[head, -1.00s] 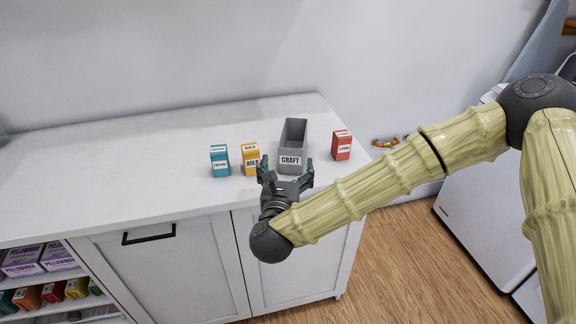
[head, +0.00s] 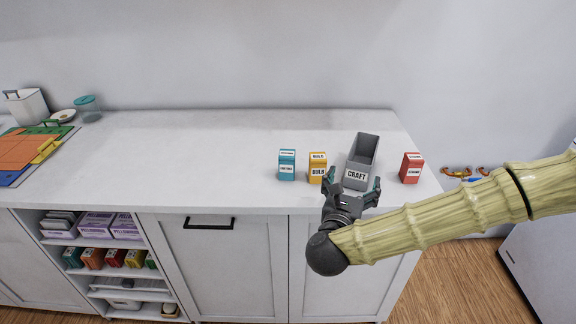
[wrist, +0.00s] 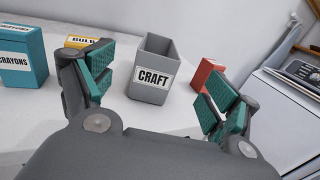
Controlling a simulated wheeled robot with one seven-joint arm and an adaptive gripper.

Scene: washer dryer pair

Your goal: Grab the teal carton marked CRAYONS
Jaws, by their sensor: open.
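The teal carton marked CRAYONS (head: 286,166) stands upright on the white counter, leftmost of the three small cartons. In the wrist view the teal carton (wrist: 22,60) is at the far left, outside my fingers. My gripper (head: 352,186) is open and empty at the counter's front, right of the teal carton. In the wrist view my gripper (wrist: 155,95) has its fingers spread, with the grey CRAFT bin (wrist: 152,72) standing beyond and between them. The grey bin also shows in the head view (head: 358,172).
A yellow carton marked BULB or similar (head: 317,168) stands between the teal carton and the grey bin. A red carton (head: 411,168) stands right of the bin. The counter (head: 190,160) left of the teal carton is clear. A colourful mat (head: 30,150) lies far left.

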